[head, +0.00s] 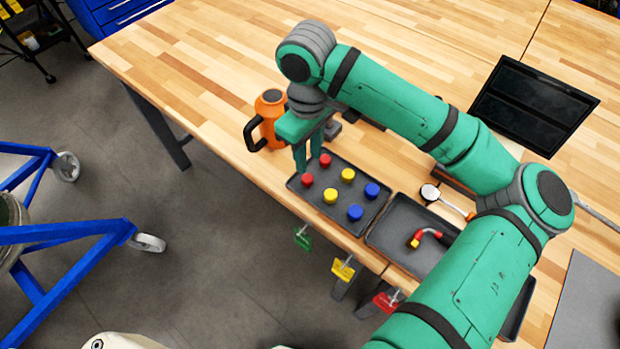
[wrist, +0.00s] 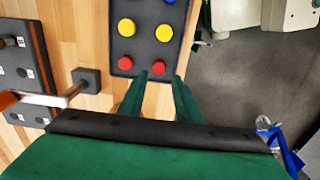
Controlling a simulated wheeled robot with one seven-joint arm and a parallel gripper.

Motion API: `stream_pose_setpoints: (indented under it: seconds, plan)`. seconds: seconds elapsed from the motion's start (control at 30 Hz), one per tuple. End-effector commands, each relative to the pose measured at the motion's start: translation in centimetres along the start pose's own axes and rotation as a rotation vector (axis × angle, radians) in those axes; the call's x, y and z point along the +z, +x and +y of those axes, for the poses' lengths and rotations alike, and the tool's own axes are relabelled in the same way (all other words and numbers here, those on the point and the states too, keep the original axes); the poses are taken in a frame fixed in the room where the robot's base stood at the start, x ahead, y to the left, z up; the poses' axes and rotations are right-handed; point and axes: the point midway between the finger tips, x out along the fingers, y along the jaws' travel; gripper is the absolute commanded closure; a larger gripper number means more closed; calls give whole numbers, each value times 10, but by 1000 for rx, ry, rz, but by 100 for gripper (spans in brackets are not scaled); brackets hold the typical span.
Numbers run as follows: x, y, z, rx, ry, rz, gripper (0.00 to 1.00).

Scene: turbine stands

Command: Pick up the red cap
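Two red caps, a nearer one (head: 307,180) and a farther one (head: 325,160), stand at the left end of a dark tray (head: 318,190) on the wooden bench. They also show in the wrist view, one at left (wrist: 125,63) and one at right (wrist: 159,67). My gripper (head: 308,163) points down at this end of the tray. In the wrist view my gripper (wrist: 160,78) has its fingers apart with nothing held. The right red cap lies just beyond the fingertips, in line with the gap. I cannot tell the fingertips' exact height.
Two yellow caps (head: 348,175) and two blue caps (head: 372,190) share the tray. An orange mug-like container (head: 268,112) stands close left of my gripper. A second tray (head: 400,225) holds a red-yellow bent piece (head: 425,236). Coloured tags hang at the bench's front edge.

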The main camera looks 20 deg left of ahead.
Motion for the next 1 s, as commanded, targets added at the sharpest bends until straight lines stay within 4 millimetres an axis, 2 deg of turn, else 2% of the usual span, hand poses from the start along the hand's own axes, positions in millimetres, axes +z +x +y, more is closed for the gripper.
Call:
stream_pose_setpoints:
  seconds: [0.2, 0.47, 0.73, 1.0]
  plan:
    - [-2, 32, -1, -2, -3, 2, 69]
    - [-3, 50, 0, -1, -3, 3, 69]
    - [-5, 86, 3, -2, -1, 3, 69]
    - [-5, 96, 3, -1, 0, 5, 69]
